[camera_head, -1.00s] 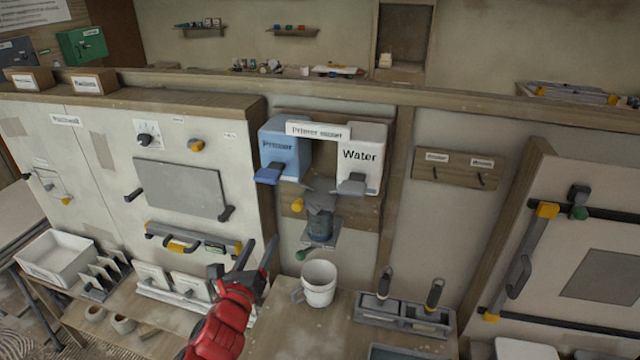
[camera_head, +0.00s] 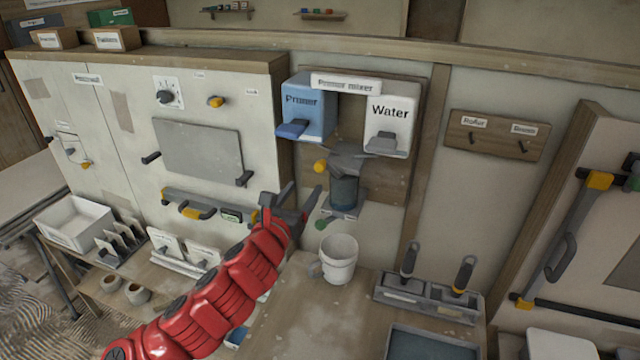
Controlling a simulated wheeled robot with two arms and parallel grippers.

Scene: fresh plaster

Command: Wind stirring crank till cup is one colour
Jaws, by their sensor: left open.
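The primer mixer (camera_head: 345,85) hangs on the wall, with a blue Primer tank (camera_head: 303,112) and a white Water tank (camera_head: 388,127). Below them is a grey mixing head with a yellow knob (camera_head: 320,166) on its left, which looks like the crank handle. A dark see-through cup (camera_head: 344,193) sits under the head; I cannot tell whether its contents are one colour. My left gripper (camera_head: 305,196) is open and empty, just left of the cup and below the yellow knob, apparently apart from both. My right gripper is not in view.
A green knob (camera_head: 320,224) sticks out below the cup. A white mug-like bucket (camera_head: 338,260) stands on the bench under the mixer. A grey holder (camera_head: 428,297) with two handled tools is to its right.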

